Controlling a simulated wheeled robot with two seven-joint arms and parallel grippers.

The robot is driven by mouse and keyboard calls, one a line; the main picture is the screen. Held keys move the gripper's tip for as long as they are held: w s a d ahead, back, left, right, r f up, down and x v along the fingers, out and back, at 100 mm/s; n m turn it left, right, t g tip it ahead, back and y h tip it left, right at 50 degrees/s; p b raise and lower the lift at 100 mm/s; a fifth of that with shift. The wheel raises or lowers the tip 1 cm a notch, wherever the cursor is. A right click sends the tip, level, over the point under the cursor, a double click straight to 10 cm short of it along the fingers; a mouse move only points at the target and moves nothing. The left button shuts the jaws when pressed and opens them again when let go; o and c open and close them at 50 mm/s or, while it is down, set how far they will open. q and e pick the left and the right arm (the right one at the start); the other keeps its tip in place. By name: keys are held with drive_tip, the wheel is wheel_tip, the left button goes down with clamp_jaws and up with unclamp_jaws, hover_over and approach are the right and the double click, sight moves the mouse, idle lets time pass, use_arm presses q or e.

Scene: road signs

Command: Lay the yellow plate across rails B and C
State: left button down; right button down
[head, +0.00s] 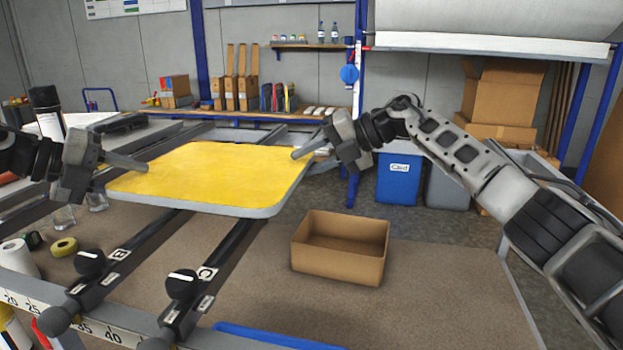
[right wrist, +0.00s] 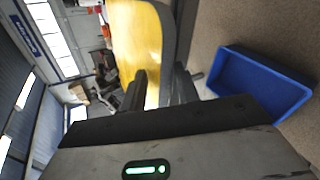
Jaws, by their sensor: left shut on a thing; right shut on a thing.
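The yellow plate (head: 215,172), with a grey rim, is level and lies over the rails in the head view. My left gripper (head: 144,167) is shut on its left edge, and my right gripper (head: 297,154) is shut on its right edge. In the right wrist view the plate (right wrist: 138,40) runs between the fingers of the right gripper (right wrist: 160,92). Rail B (head: 147,238) and rail C (head: 232,250) are dark bars that pass under the plate, which hides their middle parts. I cannot tell whether the plate touches them.
An open cardboard box (head: 338,262) stands on the brown surface right of rail C. A blue tray (right wrist: 258,85) shows in the right wrist view. Black knobs (head: 181,284) sit on the rails' near ends. A tape roll (head: 63,246) lies at the left.

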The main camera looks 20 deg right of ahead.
use_arm(q)
drive_tip(key=shift+s+d+f, duration=0.1)
drive_tip(key=shift+d+f, duration=0.1)
drive_tip(key=shift+d, duration=0.1)
use_arm(e)
drive_tip(key=shift+s+a, duration=0.1)
drive_tip(key=shift+a, duration=0.3)
